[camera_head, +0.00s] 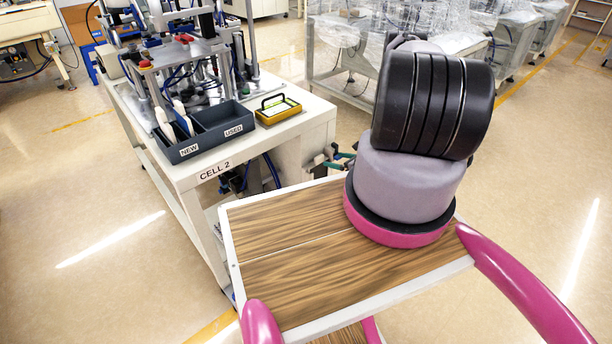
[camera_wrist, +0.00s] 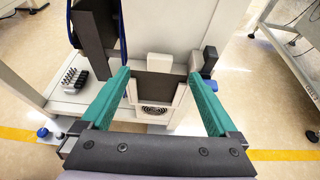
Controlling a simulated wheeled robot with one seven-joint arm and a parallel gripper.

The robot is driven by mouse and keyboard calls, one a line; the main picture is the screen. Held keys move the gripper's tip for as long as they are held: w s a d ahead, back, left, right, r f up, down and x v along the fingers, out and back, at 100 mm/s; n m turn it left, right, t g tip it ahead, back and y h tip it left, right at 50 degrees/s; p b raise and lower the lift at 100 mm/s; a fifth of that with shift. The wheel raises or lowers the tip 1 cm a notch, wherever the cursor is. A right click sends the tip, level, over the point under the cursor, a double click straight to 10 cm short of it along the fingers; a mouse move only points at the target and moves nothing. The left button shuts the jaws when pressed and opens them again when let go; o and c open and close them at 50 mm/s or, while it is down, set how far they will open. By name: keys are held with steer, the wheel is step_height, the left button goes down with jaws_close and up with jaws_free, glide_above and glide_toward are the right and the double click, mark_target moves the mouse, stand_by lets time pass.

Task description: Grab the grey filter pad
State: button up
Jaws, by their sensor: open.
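I cannot clearly make out a grey filter pad in either view. On the bench marked CELL 2 stands a dark bin (camera_head: 211,143) with compartments labelled NEW and USED. Pale, upright slim items (camera_head: 181,117) show at its NEW side; I cannot tell what they are. The USED side looks empty. A yellow-framed tray (camera_head: 266,119) with a pale inside and a black handle sits right of the bin. My gripper (camera_wrist: 157,78) is open and empty, its teal fingers apart. In the head view it is beside the bench's right end, below the top, partly hidden by my arm.
A fixture (camera_head: 190,60) with posts and tubing stands behind the bin. The bench top (camera_head: 300,122) has a bare strip at its right front. In the wrist view, a black block with several pegs (camera_wrist: 75,80) lies on a low shelf. Open floor (camera_head: 110,250) lies left.

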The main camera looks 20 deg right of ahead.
mark_target(321, 157)
steer(key=w+a+f, duration=0.1)
steer(key=w, duration=0.1)
steer(key=w+a+f, duration=0.1)
steer(key=f, duration=0.1)
steer(key=shift+w, duration=0.35)
steer(key=shift+w+d+r+x, duration=0.1)
steer(key=shift+r+x, duration=0.05)
steer(key=shift+x, duration=0.8)
steer(key=shift+w+d+r+x, duration=0.1)
steer(key=shift+r+x, duration=0.05)
steer(key=shift+x, duration=0.85)
steer(key=shift+w+d+r+x, duration=0.1)
steer(key=shift+x, duration=0.85)
steer(key=shift+a, duration=0.1)
jaws_close()
